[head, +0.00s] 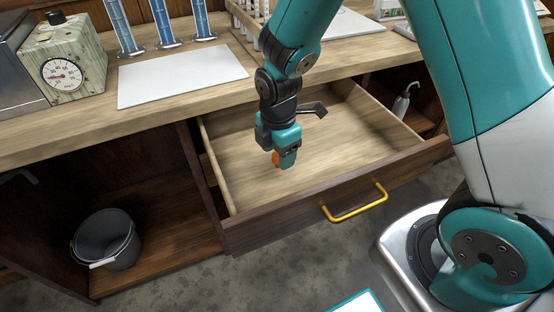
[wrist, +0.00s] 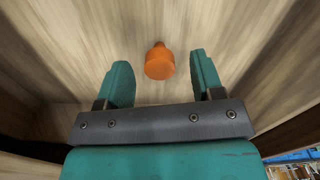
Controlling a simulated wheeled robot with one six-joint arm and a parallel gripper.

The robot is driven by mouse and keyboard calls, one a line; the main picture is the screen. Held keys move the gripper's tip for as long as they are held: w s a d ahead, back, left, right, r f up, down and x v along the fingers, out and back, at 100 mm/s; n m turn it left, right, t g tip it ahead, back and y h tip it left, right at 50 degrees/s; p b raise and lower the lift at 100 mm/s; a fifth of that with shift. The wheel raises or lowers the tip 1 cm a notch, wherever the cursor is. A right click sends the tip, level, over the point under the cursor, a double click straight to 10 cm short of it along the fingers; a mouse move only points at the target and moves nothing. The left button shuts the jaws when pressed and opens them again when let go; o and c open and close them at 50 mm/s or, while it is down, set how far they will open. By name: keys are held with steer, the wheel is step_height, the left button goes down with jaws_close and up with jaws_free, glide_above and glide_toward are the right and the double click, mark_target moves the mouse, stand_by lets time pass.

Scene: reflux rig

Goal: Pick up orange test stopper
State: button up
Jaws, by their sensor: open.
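The orange test stopper (wrist: 160,64) stands on the wooden drawer floor in the wrist view. It shows between and a little beyond my two teal fingertips, with a gap on each side. My gripper (wrist: 162,75) is open and empty. In the head view my gripper (head: 285,158) reaches down into the open drawer (head: 345,128), near its left side. Part of the orange stopper (head: 276,158) shows beside the fingers there; the fingers hide the rest. I cannot tell the exact height of the fingertips above the drawer floor.
The drawer's front with a yellow handle (head: 356,203) and its left wall (head: 216,165) border my gripper. The counter (head: 190,92) above holds a white mat (head: 180,77), a dial box (head: 65,65) and blue cylinders. A grey bucket (head: 106,240) stands lower left. The drawer's right part is empty.

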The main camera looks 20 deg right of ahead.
step_height(320, 180, down, 3)
steer(key=shift+r, duration=0.2)
steer(key=c, duration=1)
steer(key=shift+r, duration=0.15)
